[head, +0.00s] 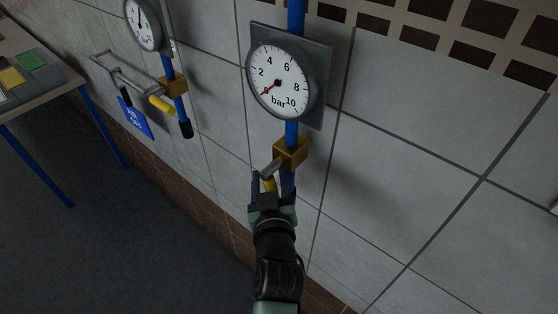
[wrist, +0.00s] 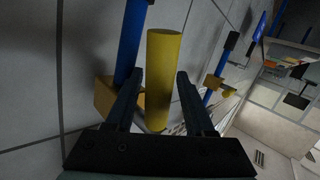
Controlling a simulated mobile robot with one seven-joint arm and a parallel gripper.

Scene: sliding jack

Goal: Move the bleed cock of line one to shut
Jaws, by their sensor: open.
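The nearer cock has a brass body (head: 291,152) on a blue pipe (head: 292,133) below a large gauge. Its grey lever (head: 271,168) bends out and down to a yellow grip (head: 268,184), which hangs roughly alongside the pipe. My gripper (head: 271,188) is open around this grip from below. In the wrist view the yellow grip (wrist: 164,75) stands between the two open fingers (wrist: 160,95), with gaps visible on both sides. The brass body (wrist: 118,98) is to the left, partly behind a finger. I cannot read which line this is.
The large gauge (head: 279,80) has its needle near the low end. A second line at left has a gauge (head: 143,24), a brass cock (head: 172,86) with yellow grip (head: 161,104), and a blue sign (head: 136,118). A table (head: 40,88) stands far left. The wall at right is clear.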

